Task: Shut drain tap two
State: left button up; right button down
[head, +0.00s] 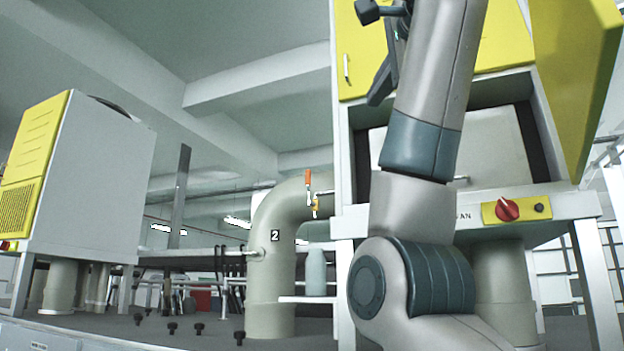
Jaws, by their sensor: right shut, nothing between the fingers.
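A thick beige pipe (272,270) marked with a 2 rises from the deck and bends right at the top towards the cabinet. A small tap (316,207) with a brass-coloured body shows in front of its bend. Its orange lever (308,180) stands upright. I cannot tell exactly where the tap joins the pipe. My right arm crosses the picture right of the tap. My right gripper (383,64) is at the top, above and right of the tap and apart from it. It is shut and empty, and partly hidden by my arm. My left gripper is out of view.
A cabinet with yellow panels (505,40) stands behind my right arm, its yellow door (575,80) open. A red knob (507,210) sits on its front. A grey bottle (316,272) stands on a low shelf. Several black knobs (239,337) stand on the deck. Another yellow-grey unit (95,180) is at left.

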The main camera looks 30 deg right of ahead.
aim_at(307, 173)
jog(key=i+l, duration=0.2)
jog(key=i, duration=0.25)
jog(key=i+l, duration=0.15)
jog(key=i, duration=0.3)
